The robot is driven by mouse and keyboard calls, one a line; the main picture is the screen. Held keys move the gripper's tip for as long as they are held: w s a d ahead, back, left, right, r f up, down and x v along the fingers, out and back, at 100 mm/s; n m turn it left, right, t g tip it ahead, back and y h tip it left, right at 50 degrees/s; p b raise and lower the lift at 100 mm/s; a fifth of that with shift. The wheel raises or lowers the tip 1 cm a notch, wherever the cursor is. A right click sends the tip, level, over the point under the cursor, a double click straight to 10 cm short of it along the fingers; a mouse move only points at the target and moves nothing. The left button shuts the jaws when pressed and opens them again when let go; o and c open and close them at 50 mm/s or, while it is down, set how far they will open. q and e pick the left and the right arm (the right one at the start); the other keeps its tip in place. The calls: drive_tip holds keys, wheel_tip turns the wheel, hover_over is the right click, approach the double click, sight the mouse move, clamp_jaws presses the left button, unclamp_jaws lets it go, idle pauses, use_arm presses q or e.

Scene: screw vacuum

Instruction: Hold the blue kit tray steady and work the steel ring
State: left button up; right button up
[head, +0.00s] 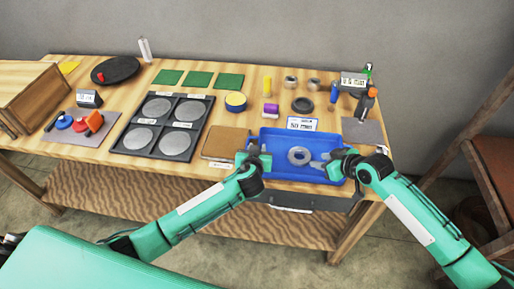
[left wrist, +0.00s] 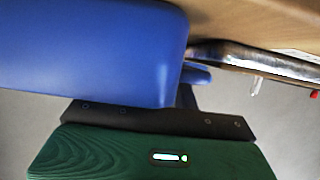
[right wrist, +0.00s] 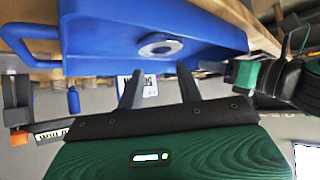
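The blue kit tray (head: 283,174) lies at the front edge of the table. The steel ring (head: 291,157), a flat grey ring with a centre hole, lies inside it. My left gripper (head: 253,157) is at the tray's left wall and appears closed on it. In the left wrist view the tray (left wrist: 90,50) fills the space before the palm and hides most of the fingers. My right gripper (head: 324,164) is over the tray's right side. In the right wrist view its two fingers (right wrist: 158,90) are apart and empty, with the ring (right wrist: 147,46) beyond them.
A white label card (head: 302,124) stands behind the tray. A brown board (head: 225,143) lies left of it, a grey mat (head: 363,131) right. A black tray with round plates (head: 128,128) is further left. Jars, a black ring (head: 302,104) and tools stand at the back.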

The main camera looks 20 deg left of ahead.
use_arm(q)
drive_tip(key=shift+w+f, duration=0.1)
drive_tip(key=shift+w, duration=0.25)
drive_tip(key=shift+c, duration=0.2)
clamp_jaws()
use_arm(e)
drive_tip(key=shift+o, duration=0.2)
